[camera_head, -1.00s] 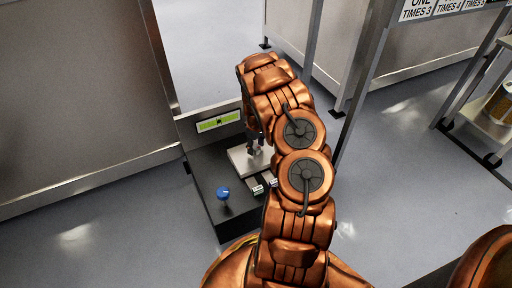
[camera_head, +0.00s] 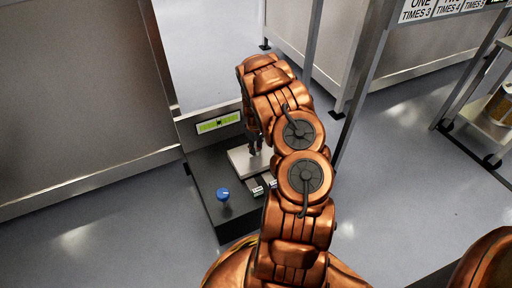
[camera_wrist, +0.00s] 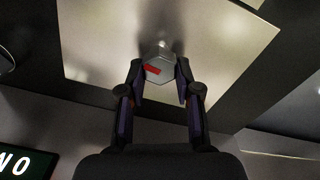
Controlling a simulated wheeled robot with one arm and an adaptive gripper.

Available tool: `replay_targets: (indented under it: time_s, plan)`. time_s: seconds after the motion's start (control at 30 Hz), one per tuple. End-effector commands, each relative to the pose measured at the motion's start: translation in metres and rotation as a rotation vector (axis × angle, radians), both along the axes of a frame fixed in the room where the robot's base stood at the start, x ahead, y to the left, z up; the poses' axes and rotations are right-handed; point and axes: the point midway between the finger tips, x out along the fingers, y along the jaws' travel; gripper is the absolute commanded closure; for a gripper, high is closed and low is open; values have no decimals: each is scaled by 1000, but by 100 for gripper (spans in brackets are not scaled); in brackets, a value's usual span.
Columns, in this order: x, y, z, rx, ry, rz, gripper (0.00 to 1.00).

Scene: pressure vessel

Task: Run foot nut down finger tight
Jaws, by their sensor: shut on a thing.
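The foot nut (camera_wrist: 158,66) is a grey hexagonal piece with a red mark on its face. It sits between my gripper's fingertips (camera_wrist: 158,84) in the wrist view, with both fingers against its sides. A short round stub shows just beyond the nut, over a pale metal plate (camera_wrist: 105,45). In the head view my gripper (camera_head: 254,143) points down at the plate (camera_head: 240,161) on the dark bench unit. The nut is too small or hidden to make out in the head view.
The dark unit (camera_head: 205,179) carries a blue knob (camera_head: 223,194), a green display (camera_head: 218,122) and small labelled blocks (camera_head: 263,186) near the plate. A large metal panel (camera_head: 80,90) stands at the left. A wheeled cart (camera_head: 485,118) stands at the right. Grey floor lies open between.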

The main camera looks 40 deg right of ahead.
Motion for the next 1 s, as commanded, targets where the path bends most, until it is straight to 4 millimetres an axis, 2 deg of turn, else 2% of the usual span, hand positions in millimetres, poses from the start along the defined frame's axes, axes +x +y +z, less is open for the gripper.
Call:
replay_targets:
  time_s: [0.27, 1.0]
  plan:
    - [-1, 1, 0, 5, 4, -140, 100]
    - [-3, -3, 0, 2, 6, -773, 100]
